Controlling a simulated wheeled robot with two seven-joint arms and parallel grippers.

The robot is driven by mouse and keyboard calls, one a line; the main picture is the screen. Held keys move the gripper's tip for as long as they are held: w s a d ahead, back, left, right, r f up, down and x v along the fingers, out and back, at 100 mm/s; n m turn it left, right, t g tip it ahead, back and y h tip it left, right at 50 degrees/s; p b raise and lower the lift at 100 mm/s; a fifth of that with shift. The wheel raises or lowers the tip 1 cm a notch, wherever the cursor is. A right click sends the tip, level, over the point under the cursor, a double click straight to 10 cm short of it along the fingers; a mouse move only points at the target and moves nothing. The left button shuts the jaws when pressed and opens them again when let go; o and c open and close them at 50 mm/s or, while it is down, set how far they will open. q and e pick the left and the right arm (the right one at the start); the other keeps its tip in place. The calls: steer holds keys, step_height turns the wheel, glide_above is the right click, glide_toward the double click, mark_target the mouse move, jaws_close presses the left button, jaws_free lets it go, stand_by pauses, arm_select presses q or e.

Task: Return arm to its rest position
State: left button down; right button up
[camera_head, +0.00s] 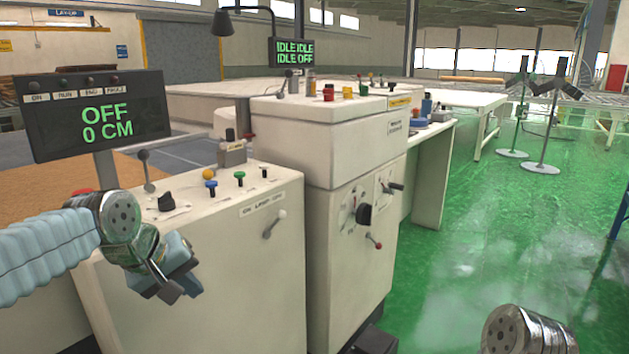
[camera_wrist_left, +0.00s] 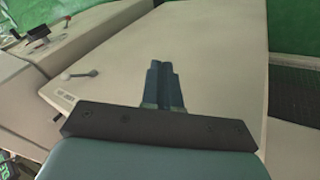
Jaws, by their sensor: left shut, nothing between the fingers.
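My left arm, in a pale blue sleeve, comes in from the left in the head view. My left gripper (camera_head: 178,288) is shut and empty, in front of the near control console (camera_head: 230,290), and points down and to the right. In the left wrist view the two dark fingers (camera_wrist_left: 162,88) lie together over the cream console panel (camera_wrist_left: 215,70). A grey metal joint of my own shows at the bottom right of the head view; my right gripper does not show.
A black display (camera_head: 95,112) reads "OFF 0 CM". The near console carries a lever (camera_head: 146,168) and coloured buttons (camera_head: 210,186); a taller console (camera_head: 335,150) stands beside it. The glossy green floor (camera_head: 500,230) is open on the right, with grey stands (camera_head: 543,130) behind.

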arm_select(q)
steer(key=d+f+m+g+h, duration=0.1)
steer(key=d+f, duration=0.2)
steer(key=f, duration=1.2)
steer(key=d+f+m+g+h, duration=0.15)
steer(key=d+f, duration=0.25)
steer(key=f, duration=1.1)
steer(key=s+d+f+m+g+y, duration=0.1)
steer(key=s+d+f+m+g, duration=0.1)
steer(key=s+f, duration=1.5)
step_height(320, 180, down, 2)
steer(key=shift+d+f, duration=0.25)
steer(key=shift+d, duration=0.65)
steer(key=shift+g, duration=0.25)
